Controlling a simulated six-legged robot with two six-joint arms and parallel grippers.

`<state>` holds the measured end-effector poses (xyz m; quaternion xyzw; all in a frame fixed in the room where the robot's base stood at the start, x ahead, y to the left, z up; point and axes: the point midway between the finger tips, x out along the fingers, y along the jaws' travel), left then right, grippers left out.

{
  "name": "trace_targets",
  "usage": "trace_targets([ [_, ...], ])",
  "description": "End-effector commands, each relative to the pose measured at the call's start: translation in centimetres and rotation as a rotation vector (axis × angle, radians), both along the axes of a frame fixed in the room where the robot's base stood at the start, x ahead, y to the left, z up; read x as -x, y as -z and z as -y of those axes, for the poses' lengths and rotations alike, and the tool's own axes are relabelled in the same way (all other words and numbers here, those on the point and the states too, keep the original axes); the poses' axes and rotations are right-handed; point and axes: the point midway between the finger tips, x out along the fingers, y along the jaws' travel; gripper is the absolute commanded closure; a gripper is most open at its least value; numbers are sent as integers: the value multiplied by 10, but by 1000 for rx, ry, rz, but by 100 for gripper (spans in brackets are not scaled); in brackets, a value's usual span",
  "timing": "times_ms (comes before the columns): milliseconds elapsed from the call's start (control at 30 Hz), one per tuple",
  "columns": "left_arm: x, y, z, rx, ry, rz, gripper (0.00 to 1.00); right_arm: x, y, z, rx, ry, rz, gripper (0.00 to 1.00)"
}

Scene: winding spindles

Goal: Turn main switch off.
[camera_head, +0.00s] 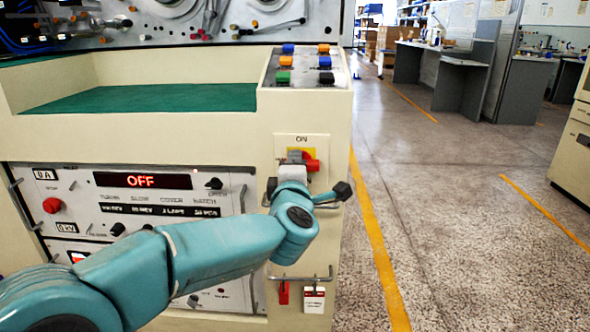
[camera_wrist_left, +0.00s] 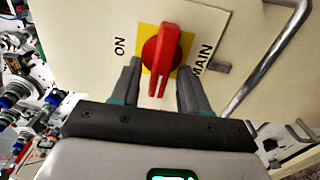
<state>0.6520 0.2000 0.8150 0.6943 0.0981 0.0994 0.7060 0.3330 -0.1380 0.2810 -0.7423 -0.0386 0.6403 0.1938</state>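The main switch is a red rotary handle (camera_head: 312,164) on a yellow plate, on the cream front panel under an "ON" label. In the left wrist view the red handle (camera_wrist_left: 163,55) stands between "ON" and "MAIN" on the turned picture. It lies roughly crosswise to the line between those words. My left gripper (camera_wrist_left: 160,68) is open, with one finger on each side of the handle's near end and visible gaps on both sides. In the head view my left gripper (camera_head: 297,160) is in front of the switch and hides part of it. My right gripper is in neither view.
A metal bar handle (camera_wrist_left: 268,65) sticks out beside the switch. A display (camera_head: 142,181) left of the switch reads "OFF". Coloured push buttons (camera_head: 305,66) are above. A red tag (camera_head: 283,293) and a white tag (camera_head: 314,299) hang below. The floor to the right is clear.

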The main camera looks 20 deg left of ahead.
Motion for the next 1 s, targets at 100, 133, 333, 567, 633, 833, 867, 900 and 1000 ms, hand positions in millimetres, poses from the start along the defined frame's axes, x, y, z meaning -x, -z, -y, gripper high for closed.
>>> trace_targets([
  [100, 3, -1, 1, -1, 1, 0, 55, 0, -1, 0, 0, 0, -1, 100],
  [133, 6, -1, 2, -1, 2, 0, 55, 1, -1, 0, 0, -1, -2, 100],
  [333, 43, -3, 14, -2, 5, 0, 55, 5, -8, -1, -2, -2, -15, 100],
  [567, 103, -4, 31, -2, 5, 0, 55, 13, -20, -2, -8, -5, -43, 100],
  [633, 119, -3, 35, 0, 5, 0, 55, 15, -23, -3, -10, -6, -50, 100],
  [833, 148, -2, 43, 0, 2, 0, 55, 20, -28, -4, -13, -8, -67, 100],
  [867, 151, -2, 44, 0, 2, 1, 55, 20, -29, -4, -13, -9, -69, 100],
  [900, 154, -1, 45, 0, 2, 1, 55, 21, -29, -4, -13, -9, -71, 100],
  [1000, 157, 0, 45, 0, 1, 0, 55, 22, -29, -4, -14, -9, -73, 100],
])
